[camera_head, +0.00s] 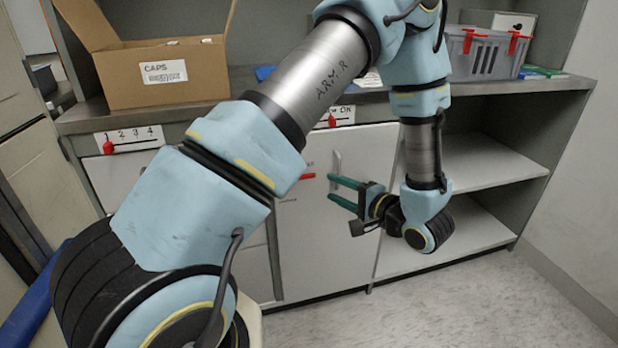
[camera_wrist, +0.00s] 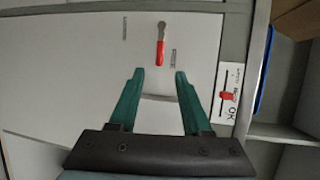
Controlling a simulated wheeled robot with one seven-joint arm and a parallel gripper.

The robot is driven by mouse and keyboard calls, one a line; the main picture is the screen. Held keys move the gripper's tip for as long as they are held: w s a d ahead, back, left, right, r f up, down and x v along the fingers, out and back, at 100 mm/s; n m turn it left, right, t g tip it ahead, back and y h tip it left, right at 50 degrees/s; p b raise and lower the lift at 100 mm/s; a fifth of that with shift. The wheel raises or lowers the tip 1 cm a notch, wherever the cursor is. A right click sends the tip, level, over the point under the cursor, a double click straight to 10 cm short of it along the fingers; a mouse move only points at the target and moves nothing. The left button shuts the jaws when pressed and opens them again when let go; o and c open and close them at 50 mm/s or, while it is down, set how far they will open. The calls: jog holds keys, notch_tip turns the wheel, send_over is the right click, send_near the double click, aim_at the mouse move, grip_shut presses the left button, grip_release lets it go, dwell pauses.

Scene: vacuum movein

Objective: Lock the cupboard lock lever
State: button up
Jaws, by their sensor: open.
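The lock lever (camera_head: 306,176) has a red grip and lies roughly horizontal on the white cupboard front (camera_head: 315,240). In the wrist view the lever (camera_wrist: 160,52) shows a red grip and a grey metal end, just beyond the fingertips. My gripper (camera_head: 330,187) has two green fingers, spread apart and empty, to the right of the lever in the head view. In the wrist view my gripper (camera_wrist: 160,74) has its fingertips either side of the lever's line. No contact with the lever is visible. Small printed marks beside the lever are unreadable.
A pale door handle (camera_head: 336,164) is close to the fingers. A slider panel (camera_head: 334,117) marked OK is above, and a numbered slider panel (camera_head: 129,139) is at left. A cardboard box (camera_head: 158,75) and grey crate (camera_head: 486,57) stand on the counter. Open shelves are at right.

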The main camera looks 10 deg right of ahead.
aim_at(309, 177)
jog(key=x, duration=0.9)
grip_shut()
dwell(1.3)
